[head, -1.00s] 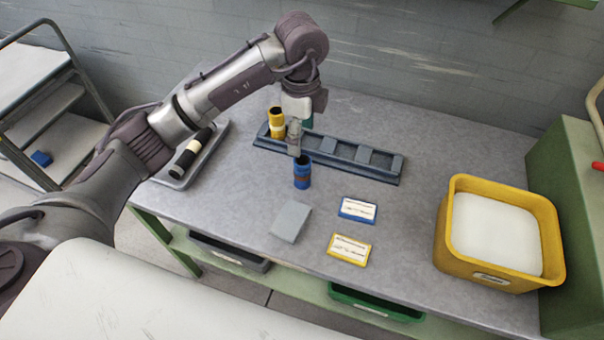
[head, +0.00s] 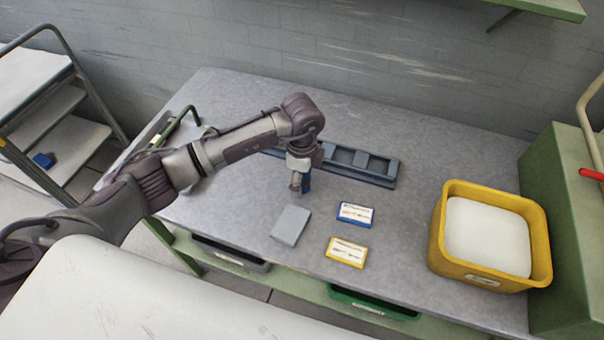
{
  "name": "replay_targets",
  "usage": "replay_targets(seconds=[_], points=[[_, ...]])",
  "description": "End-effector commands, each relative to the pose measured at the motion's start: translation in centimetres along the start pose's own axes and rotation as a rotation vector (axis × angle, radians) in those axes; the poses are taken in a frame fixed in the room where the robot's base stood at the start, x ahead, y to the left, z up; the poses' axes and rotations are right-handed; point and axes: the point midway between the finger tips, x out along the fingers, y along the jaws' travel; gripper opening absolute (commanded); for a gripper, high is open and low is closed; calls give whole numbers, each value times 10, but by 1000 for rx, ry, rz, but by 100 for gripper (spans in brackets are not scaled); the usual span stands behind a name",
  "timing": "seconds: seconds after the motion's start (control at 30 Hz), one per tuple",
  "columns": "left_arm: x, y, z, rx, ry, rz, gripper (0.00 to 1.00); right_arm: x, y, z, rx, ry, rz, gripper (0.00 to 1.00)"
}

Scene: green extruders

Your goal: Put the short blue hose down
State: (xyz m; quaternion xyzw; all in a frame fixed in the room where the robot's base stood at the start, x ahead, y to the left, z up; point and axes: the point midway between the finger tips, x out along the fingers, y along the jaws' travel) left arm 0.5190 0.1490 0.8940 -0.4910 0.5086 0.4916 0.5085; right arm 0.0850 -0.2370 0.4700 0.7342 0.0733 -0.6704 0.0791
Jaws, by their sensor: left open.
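The short blue hose (head: 307,182) shows as a blue strip just behind and to the right of my left gripper (head: 296,191), which hides most of it. My left gripper points down, open, low over the workbench and close beside or around the hose; I cannot tell which, nor whether they touch. The hose appears upright near the slotted grey-blue rack (head: 377,180). My right gripper is out of view.
A grey pad (head: 290,225), a blue-edged label card (head: 355,214) and a yellow-edged card (head: 346,252) lie in front. A yellow bin (head: 437,244) stands at right. My arm covers the rack's left part. Bare bench (head: 395,235) lies between the cards and bin.

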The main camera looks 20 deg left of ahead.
Motion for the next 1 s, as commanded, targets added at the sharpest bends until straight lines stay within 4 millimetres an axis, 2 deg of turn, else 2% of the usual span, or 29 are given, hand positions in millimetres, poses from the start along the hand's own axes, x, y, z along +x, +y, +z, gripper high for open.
replay_targets(seconds=[0.17, 0.6, 0.87, 1.0], points=[[0, 0, 0, 0, 0, -1, 74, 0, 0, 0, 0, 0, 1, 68], [-1, -1, 0, 0, 1, -1, 1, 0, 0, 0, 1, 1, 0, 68], [-2, -1, 0, 0, 1, -2, 0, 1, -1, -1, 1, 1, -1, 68], [-12, -2, 0, 0, 2, -5, 0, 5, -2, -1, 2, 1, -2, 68]])
